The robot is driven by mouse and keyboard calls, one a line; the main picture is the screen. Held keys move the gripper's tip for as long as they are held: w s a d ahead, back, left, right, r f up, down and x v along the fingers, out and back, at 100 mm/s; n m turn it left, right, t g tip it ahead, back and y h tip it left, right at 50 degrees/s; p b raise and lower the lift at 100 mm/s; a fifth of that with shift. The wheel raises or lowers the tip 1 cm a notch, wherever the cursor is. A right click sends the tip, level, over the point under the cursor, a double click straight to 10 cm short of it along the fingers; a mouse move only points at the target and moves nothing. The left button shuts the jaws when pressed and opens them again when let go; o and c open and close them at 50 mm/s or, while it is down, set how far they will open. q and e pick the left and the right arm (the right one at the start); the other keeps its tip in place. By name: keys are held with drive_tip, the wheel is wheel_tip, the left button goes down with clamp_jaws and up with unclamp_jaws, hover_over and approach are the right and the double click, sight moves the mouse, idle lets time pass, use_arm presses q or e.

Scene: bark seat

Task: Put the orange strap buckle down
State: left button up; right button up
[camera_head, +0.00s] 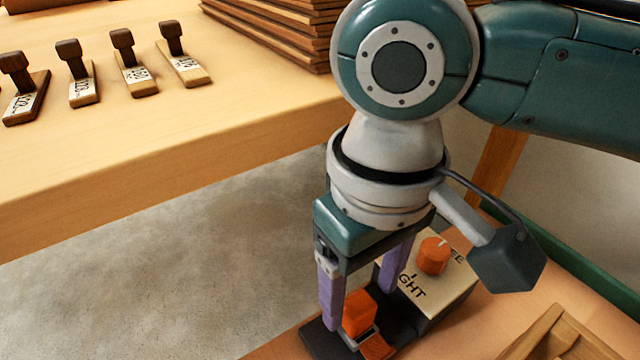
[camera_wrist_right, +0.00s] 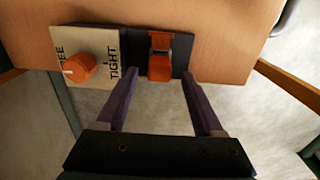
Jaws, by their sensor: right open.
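The orange strap buckle (camera_head: 359,312) sits on a dark base plate (camera_head: 318,341) at the lower middle of the head view. Its orange block stands up beside a metal frame, and a flat orange piece lies on the near side. In the right wrist view the buckle (camera_wrist_right: 160,68) is between my fingertips. My right gripper (camera_head: 361,307) is open, with its purple fingers pointing down on either side of the buckle. I cannot tell whether a finger touches it. My left gripper is not in view.
Beside the buckle is a cream panel (camera_head: 455,283) with an orange knob (camera_head: 433,256) and "TIGHT" lettering. A wooden frame (camera_head: 556,335) lies at the lower right. A table (camera_head: 120,130) at the left holds several labelled wooden stamps and stacked boards (camera_head: 290,30).

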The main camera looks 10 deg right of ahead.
sight(359, 304)
wheel_tip(359, 304, up, 9)
drive_tip(key=p, duration=0.3)
drive_tip(key=shift+r, duration=0.15)
